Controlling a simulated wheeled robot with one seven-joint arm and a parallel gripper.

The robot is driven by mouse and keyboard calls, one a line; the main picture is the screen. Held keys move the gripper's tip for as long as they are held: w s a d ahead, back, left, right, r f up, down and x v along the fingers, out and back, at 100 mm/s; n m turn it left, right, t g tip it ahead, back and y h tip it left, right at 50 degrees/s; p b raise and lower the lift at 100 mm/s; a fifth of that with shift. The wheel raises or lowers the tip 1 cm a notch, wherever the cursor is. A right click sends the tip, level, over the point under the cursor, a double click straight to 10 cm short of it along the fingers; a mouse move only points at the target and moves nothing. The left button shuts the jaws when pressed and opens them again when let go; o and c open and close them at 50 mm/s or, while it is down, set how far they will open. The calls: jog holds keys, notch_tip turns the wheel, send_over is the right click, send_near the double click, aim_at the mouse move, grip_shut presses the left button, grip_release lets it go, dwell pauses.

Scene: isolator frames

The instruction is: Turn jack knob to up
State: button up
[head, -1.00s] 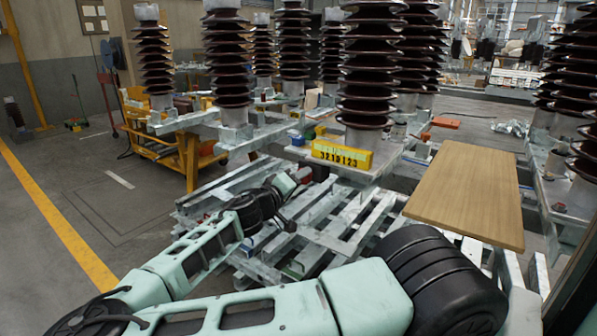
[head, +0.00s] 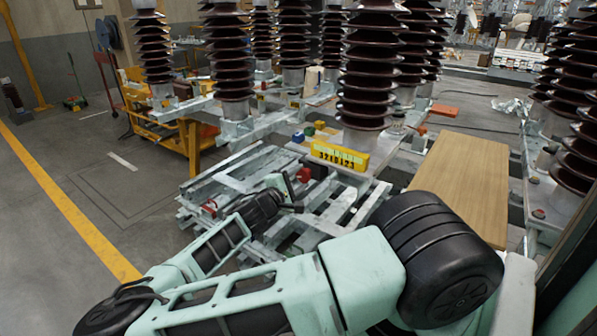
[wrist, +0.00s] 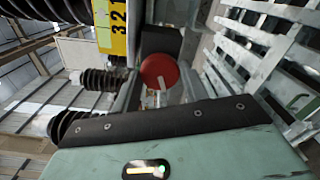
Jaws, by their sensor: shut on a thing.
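The jack knob is a red round knob (wrist: 158,68) with a pale mark on its lower part in the wrist view. It sits in front of a black block (wrist: 165,41) and shows small and red in the head view (head: 303,175). The knob's face is clear, and no finger is seen on it. My gripper (head: 291,196) is close to the knob, a little below and left of it in the head view. Its body fills the bottom of the wrist view. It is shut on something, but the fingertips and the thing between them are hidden.
A yellow number plate (head: 340,155) is right beside the knob. Metal pallet-like frames (head: 238,172) lie around the gripper. Tall brown ribbed insulators (head: 368,85) stand behind. A wooden board (head: 465,185) is at right. Open floor (head: 100,175) is at left.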

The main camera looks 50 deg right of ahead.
jog(key=n+p, duration=0.5)
jog(key=n, duration=0.1)
jog(key=shift+r, duration=0.1)
jog(key=n+p, duration=0.3)
jog(key=n, duration=0.2)
jog(key=shift+f+n, duration=0.25)
jog(key=shift+n, duration=0.15)
jog(key=o, duration=1)
jog(key=shift+r, duration=0.1)
jog(key=shift+a, duration=0.1)
jog(key=a, duration=0.5)
jog(key=s+a+b, duration=0.1)
jog(key=a, duration=0.5)
jog(key=a+b, duration=0.1)
jog(key=a, duration=0.5)
jog(key=shift+s+a, duration=0.15)
jog(key=shift+s, duration=0.05)
